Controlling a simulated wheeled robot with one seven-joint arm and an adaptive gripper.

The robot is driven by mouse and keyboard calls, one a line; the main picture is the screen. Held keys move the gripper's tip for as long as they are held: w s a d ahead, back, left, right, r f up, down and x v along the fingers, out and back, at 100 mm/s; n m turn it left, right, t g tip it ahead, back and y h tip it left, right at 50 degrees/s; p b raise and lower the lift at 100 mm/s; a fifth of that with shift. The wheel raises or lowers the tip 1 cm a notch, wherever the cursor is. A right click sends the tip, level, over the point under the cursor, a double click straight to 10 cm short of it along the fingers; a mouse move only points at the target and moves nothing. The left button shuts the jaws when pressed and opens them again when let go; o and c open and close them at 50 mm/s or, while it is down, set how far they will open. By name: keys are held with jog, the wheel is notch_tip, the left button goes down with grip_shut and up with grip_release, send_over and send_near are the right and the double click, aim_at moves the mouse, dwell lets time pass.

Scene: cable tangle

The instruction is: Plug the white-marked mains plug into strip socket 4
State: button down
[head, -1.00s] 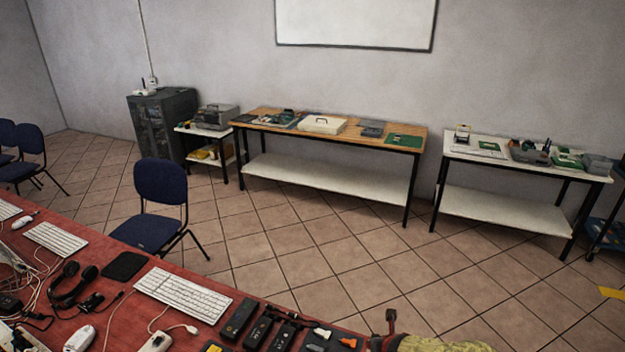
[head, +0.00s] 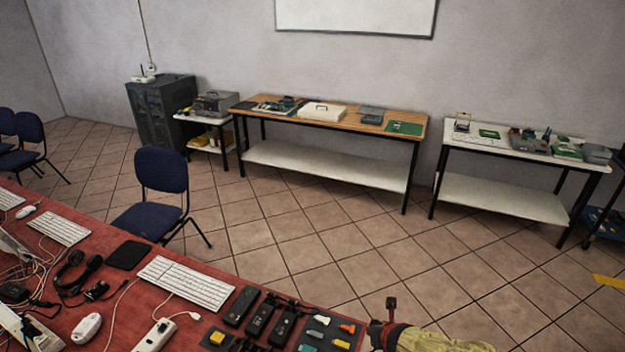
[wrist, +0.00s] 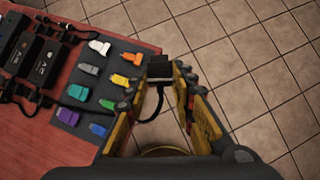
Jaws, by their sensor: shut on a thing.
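My gripper (wrist: 160,82) has yellow-faced fingers and is shut on a small black plug (wrist: 159,68), with a black cable looping down from it. I see no clear white mark on the plug from this side. The plug is in the air over the tiled floor, just off the table's edge. In the head view my gripper (head: 388,322) is at the bottom, right of the table. A white block like the end of a socket strip (head: 155,336) lies at the bottom edge of the head view; its numbered sockets cannot be made out.
The red table (head: 215,318) holds a dark mat (wrist: 104,62) of coloured connectors, black adapters (head: 262,321), a keyboard (head: 187,284), a mouse (head: 87,328), a headset (head: 73,272) and tangled cables at left. A blue chair (head: 160,200) stands behind it. Open floor lies to the right.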

jog(key=shift+r+p, duration=1.6)
jog(key=shift+r, duration=0.65)
